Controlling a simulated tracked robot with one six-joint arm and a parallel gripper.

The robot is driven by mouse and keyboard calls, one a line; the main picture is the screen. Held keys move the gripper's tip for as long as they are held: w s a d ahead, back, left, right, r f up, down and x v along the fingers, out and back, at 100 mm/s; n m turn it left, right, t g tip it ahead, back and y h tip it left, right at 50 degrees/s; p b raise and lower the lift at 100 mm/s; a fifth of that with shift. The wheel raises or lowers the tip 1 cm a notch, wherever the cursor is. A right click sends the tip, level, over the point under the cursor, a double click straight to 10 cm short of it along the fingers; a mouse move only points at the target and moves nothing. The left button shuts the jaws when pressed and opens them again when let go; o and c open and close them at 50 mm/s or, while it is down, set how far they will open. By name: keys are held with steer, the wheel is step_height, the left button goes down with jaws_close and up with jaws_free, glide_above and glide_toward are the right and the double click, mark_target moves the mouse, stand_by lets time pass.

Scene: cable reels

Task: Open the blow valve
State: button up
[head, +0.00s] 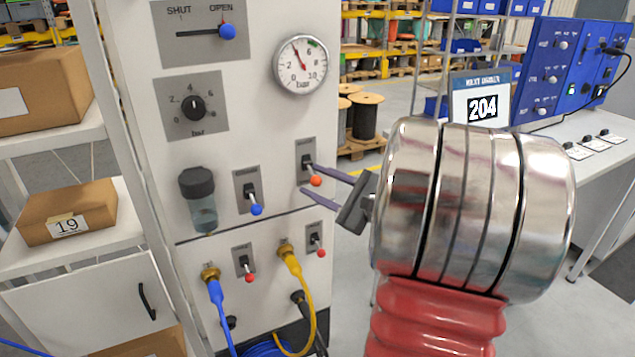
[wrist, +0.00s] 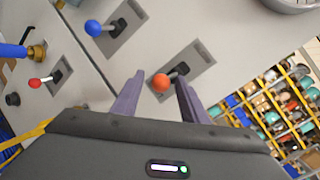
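A lever with an orange knob (head: 316,181) sits on a grey plate on the white panel (head: 262,125), its knob hanging below the pivot. Its label is too small to read, so I cannot tell if it is the blow valve. My gripper (head: 308,179) is open at this lever, one finger above the knob and one below. In the wrist view the orange knob (wrist: 162,83) shows between the spread fingertips of my gripper (wrist: 160,78), with gaps on both sides. A lever with a blue knob (head: 256,209) is to the left, also pointing down.
Two small red-knobbed levers (head: 249,278) (head: 321,253) sit below, near blue (head: 219,305) and yellow (head: 296,268) hoses. Above are a pressure gauge (head: 300,65), a dial (head: 194,108) and a blue-knobbed handle (head: 227,31) at OPEN. A filter bowl (head: 200,205) protrudes at left.

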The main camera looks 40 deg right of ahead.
steer(key=shift+w, duration=0.25)
steer(key=shift+c, duration=0.4)
jaws_close()
